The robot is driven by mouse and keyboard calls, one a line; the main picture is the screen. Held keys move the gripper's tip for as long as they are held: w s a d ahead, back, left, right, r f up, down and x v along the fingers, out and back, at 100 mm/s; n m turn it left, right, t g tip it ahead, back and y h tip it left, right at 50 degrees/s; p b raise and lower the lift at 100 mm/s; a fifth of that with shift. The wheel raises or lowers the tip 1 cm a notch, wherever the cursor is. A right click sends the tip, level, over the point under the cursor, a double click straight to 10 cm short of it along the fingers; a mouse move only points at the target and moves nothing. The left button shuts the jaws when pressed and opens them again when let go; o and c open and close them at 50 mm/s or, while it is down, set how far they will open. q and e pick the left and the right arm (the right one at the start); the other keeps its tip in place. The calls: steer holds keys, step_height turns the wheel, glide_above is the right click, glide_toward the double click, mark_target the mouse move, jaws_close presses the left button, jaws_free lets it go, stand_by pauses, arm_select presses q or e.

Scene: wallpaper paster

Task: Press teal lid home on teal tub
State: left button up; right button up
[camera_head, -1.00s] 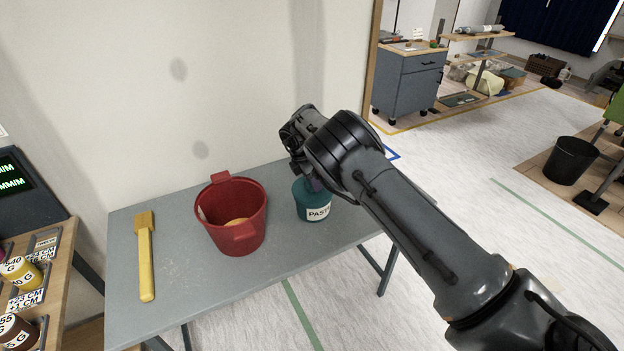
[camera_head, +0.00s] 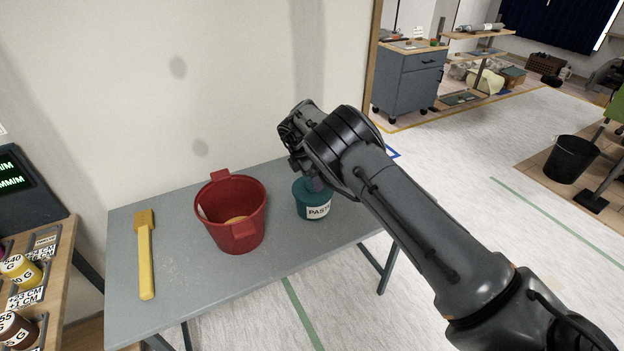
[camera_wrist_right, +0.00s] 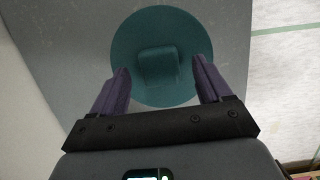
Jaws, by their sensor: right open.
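The teal tub (camera_head: 315,212) with a white label reading "PAST" stands upright on the grey table, partly hidden by my right arm. The round teal lid (camera_wrist_right: 160,38) with a raised block-like grip (camera_wrist_right: 158,68) fills the middle of the right wrist view. It covers the tub's top; I cannot tell whether it is fully seated. My right gripper (camera_wrist_right: 160,80) is over the lid, its purple fingers apart on either side of the grip, with gaps showing. It also shows in the head view (camera_head: 318,184), mostly hidden by its wrist. My left gripper is not in view.
A yellow brush (camera_head: 146,255) lies at the table's left. The grey table (camera_head: 190,305) has bare space in front. A wall stands behind it.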

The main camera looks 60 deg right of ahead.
mark_target(304, 191)
steer(key=v, duration=0.9)
steer(key=shift+r+p, duration=0.3)
steer(key=shift+p, duration=0.1)
steer(key=shift+f, duration=0.1)
